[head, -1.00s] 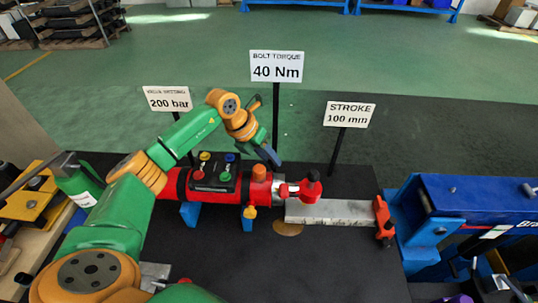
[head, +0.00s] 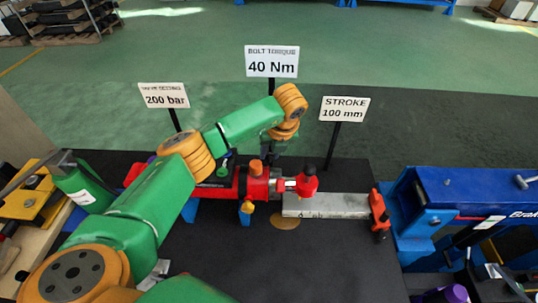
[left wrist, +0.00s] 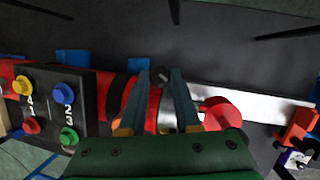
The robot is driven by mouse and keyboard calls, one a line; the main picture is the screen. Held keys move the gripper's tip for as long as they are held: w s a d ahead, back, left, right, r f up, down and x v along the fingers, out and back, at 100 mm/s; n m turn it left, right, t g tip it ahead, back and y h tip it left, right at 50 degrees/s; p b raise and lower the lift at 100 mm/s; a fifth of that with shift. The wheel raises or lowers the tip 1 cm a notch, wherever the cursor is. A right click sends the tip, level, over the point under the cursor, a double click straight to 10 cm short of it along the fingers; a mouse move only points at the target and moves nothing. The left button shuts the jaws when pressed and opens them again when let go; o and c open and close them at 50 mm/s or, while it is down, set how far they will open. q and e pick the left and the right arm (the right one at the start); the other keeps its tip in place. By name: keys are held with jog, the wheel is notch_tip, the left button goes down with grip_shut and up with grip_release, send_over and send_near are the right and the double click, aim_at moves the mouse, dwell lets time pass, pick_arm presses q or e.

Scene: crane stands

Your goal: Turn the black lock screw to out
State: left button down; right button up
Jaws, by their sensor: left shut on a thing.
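The black lock screw (left wrist: 161,76) shows as a small dark round head between my left fingertips in the left wrist view. It sits at the red cylinder (head: 256,188), and the fingers hide part of it. My left gripper (left wrist: 163,73) is shut on it, one finger on each side. In the head view the left gripper (head: 270,150) is above the back of the cylinder, largely hidden by my wrist. I cannot read any in or out mark on the screw. My right gripper is not in view.
An orange knob (head: 257,168), a yellow knob (head: 247,207) and a red handle (head: 307,184) are close by. A panel (left wrist: 72,112) with coloured buttons is left of the gripper. Sign posts, including the 40 Nm sign (head: 271,66), stand behind. A blue machine (head: 465,198) stands right.

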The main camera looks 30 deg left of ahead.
pick_arm(q)
jog(key=shift+w+d+n+g+y+b, duration=0.1)
jog(key=shift+w+n+g+y+b, duration=0.1)
jog(key=shift+n+g+y+b, duration=0.85)
jog(key=shift+n+t+h, duration=0.25)
jog(key=c, duration=0.6)
grip_release()
jog(key=shift+b, duration=0.3)
jog(key=b+v, duration=0.1)
jog(key=v, duration=0.6)
